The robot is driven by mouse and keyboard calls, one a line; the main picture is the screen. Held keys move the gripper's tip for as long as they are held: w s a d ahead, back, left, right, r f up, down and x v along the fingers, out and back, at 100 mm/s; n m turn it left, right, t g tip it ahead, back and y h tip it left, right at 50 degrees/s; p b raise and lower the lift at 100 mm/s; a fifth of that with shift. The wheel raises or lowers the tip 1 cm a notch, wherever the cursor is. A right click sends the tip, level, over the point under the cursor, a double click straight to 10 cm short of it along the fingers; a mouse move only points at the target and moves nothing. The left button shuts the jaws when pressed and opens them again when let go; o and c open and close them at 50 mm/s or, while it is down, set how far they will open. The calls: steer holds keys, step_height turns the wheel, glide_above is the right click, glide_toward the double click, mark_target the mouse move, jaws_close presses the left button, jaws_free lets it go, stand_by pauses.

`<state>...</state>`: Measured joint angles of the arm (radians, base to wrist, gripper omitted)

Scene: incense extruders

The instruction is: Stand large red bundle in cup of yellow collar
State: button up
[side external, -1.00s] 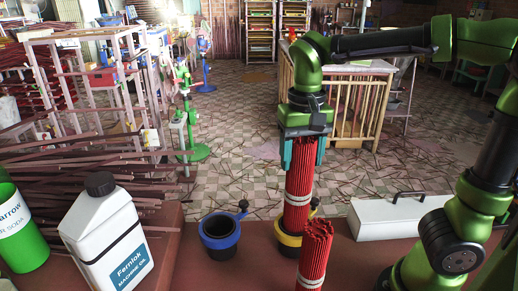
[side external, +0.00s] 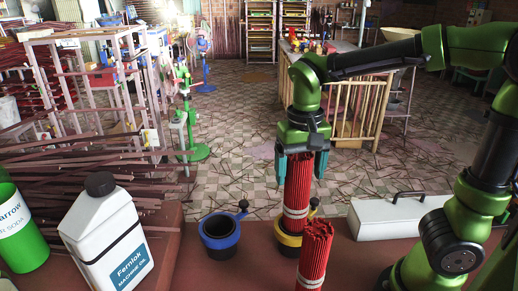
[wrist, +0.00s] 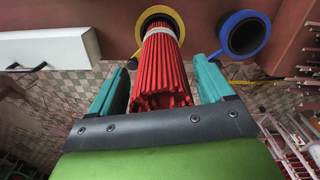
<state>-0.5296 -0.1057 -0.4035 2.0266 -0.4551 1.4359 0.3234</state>
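The large red bundle (side external: 297,188) of sticks with a pale band stands about upright at the cup of the yellow collar (side external: 283,239). Its lower end drops behind the collar's near rim and looks to be inside the cup; the very bottom is hidden. In the wrist view the bundle (wrist: 160,70) runs away from me to the yellow ring (wrist: 150,17). My gripper (side external: 301,168) is around the bundle's top with one teal finger on each side. In the wrist view my gripper (wrist: 162,92) is open, with gaps between fingers and bundle.
A second red bundle (side external: 315,255) stands close in front. A blue collar with a cup (side external: 220,238) is left of the yellow one. A white oil jug (side external: 105,235) and a green bottle (side external: 20,230) stand at left; a white box (side external: 385,218) lies at right.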

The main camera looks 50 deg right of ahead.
steer(key=shift+o, duration=0.7)
step_height(320, 180, up, 17)
steer(key=shift+f, duration=0.1)
steer(key=s+f+n+t+y, duration=0.1)
steer(key=s+f+t, duration=0.2)
steer(key=f, duration=0.4)
steer(key=s+f+n+t+y, duration=0.1)
steer(key=s+f+t, duration=0.2)
steer(key=f, duration=0.3)
steer(key=shift+a+f+n+t, duration=0.2)
steer(key=shift+f+n+t, duration=0.2)
steer(key=shift+t, duration=0.2)
steer(key=shift+c, duration=0.2)
